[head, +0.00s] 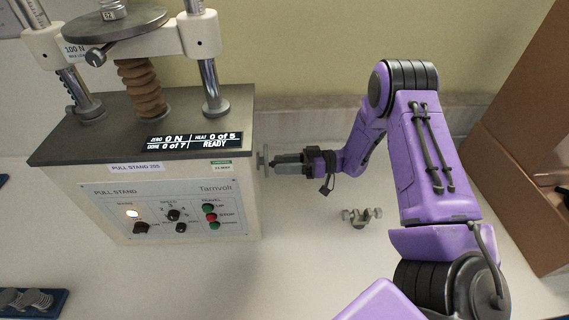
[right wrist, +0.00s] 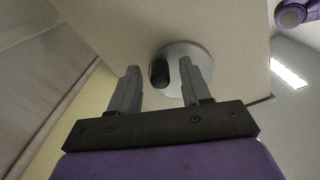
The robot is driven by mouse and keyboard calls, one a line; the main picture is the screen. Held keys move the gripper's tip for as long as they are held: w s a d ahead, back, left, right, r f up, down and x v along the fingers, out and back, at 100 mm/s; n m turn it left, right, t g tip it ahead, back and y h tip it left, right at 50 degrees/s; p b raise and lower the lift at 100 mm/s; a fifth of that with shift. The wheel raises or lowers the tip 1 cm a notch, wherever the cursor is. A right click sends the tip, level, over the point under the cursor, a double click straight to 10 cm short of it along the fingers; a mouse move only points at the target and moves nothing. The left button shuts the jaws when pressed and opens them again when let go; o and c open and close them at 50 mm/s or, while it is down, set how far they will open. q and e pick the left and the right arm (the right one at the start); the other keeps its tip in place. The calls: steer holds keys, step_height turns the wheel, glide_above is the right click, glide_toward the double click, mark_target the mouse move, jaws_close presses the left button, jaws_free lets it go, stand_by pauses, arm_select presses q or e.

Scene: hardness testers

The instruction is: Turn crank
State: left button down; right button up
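The pull stand (head: 75,185) is a cream box with a dark top, at left in the head view. A round grey crank disc (head: 262,160) sits on its right side. In the right wrist view the crank disc (right wrist: 173,50) is pale, with a dark knob (right wrist: 158,74) near its left edge. My right gripper (head: 277,163) points left at the crank, close to it. In the right wrist view its fingers are apart, with the knob showing between their tips. I cannot tell whether either finger touches it. My left gripper is not in view.
The display (head: 194,141) reads READY. A small metal fitting (head: 361,217) lies on the pale bench below my right forearm. A blue tray (head: 55,306) with metal parts is at bottom left. A brown box (head: 520,160) stands at right.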

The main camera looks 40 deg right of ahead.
steer(key=b+v, duration=0.3)
steer(key=v, duration=0.7)
steer(key=shift+d, duration=0.25)
steer(key=shift+s, duration=0.1)
